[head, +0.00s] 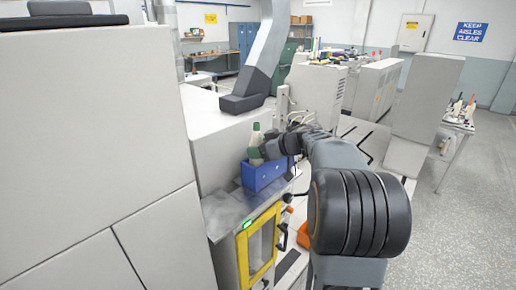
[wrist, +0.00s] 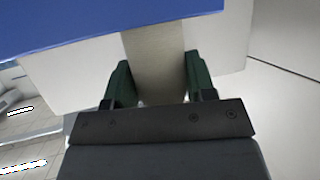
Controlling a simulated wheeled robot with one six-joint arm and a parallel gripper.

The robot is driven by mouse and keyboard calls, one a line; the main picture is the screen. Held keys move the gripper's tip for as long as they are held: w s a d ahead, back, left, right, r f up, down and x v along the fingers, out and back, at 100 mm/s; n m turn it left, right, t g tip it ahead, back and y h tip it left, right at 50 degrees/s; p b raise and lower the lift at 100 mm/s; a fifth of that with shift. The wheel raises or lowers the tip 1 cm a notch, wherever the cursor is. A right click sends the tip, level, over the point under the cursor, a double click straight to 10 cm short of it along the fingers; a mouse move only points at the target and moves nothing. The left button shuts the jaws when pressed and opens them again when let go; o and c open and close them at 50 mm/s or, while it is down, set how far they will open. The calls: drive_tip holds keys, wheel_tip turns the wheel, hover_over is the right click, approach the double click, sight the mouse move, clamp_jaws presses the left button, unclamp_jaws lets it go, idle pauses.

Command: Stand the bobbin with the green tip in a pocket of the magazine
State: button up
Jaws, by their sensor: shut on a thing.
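The blue magazine (head: 262,178) sits on the metal top of a low cabinet, and its blue surface fills the top of the wrist view (wrist: 90,28). A pale bobbin with a green tip (head: 255,138) stands about upright at the magazine's left part. My gripper (head: 262,153) is shut on it from the right. In the wrist view the pale bobbin body (wrist: 155,65) is between the two green finger pads. Its lower end is hidden, so I cannot tell whether it is inside a pocket or just above one.
The cabinet's metal top (head: 222,213) has bare room in front of the magazine. A tall grey machine (head: 215,130) stands close behind and left of it. The yellow-framed door (head: 262,245) is below. A table with several bobbins (head: 460,115) stands far right.

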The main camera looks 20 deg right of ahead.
idle(0.4)
drive_tip(key=o, duration=1)
drive_tip(key=shift+o, duration=0.2)
drive_tip(key=b+v, duration=0.1)
drive_tip(key=v, duration=1.2)
drive_tip(key=shift+s+d, duration=0.3)
